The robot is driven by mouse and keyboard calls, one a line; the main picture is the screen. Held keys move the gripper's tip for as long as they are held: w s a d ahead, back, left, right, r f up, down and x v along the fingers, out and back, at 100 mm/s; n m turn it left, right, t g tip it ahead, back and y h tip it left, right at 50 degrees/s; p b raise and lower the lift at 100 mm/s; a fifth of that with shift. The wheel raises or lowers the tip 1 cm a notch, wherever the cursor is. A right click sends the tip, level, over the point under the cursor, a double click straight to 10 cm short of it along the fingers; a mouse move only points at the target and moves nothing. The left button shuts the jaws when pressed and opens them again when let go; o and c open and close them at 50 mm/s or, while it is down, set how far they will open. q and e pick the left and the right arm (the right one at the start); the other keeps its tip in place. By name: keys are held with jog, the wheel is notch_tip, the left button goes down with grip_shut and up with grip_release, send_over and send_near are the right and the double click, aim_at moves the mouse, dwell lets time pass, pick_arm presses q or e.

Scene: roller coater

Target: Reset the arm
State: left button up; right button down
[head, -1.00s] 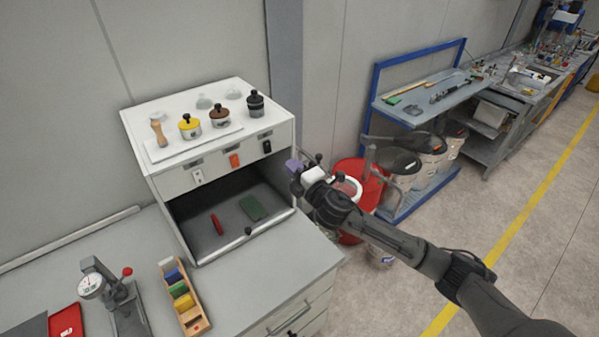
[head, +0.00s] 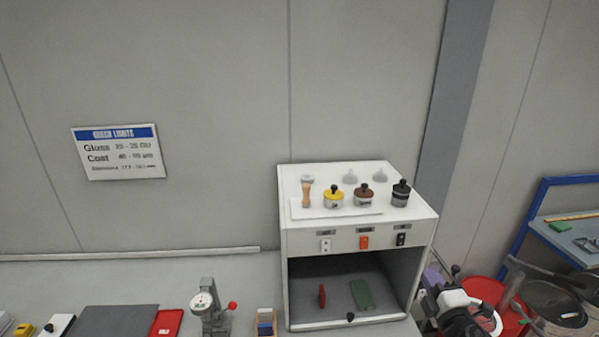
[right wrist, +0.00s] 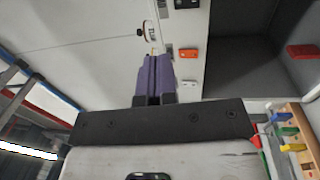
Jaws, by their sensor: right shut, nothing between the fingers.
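My right gripper (head: 432,274) shows at the lower right of the head view, just right of the white cabinet (head: 300,240). Its purple fingers are shut with nothing between them. In the right wrist view the closed fingers (right wrist: 155,62) point toward the side and front of the cabinet, apart from its switches. Most of my right arm is below the head view's edge. My left gripper is in neither view.
The cabinet's open bay holds a red item (head: 322,296) and a green block (head: 362,295). Several lidded cups, such as the yellow one (head: 334,197), stand on top. A dial gauge (head: 207,303) stands left; a red bin (head: 487,293) and buckets stand right.

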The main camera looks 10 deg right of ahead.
jog(key=s+d+f+m+g+h, duration=0.1)
jog(key=s+d+m+g+h, duration=0.3)
jog(key=m, duration=0.5)
jog(key=s+a+f+m+g+y+p, duration=0.2)
jog(key=s+a+f+g+p, duration=0.15)
jog(key=s+a, duration=0.55)
jog(key=s+a+f+m+g+y+p, duration=0.2)
jog(key=s+a+f+g+p, duration=0.15)
jog(key=s+a, duration=0.45)
jog(key=s+a+f+m+g+y+p, duration=0.1)
jog(key=s+a+f+g+p, duration=0.1)
jog(key=s, duration=0.6)
jog(key=s+a+f+g+y+p, duration=0.1)
jog(key=s+a+f+g+p, duration=0.1)
jog(key=s, duration=0.6)
jog(key=shift+a+f+m+g+p, duration=0.35)
jog(key=shift+a+f, duration=0.2)
jog(key=shift+a, duration=0.25)
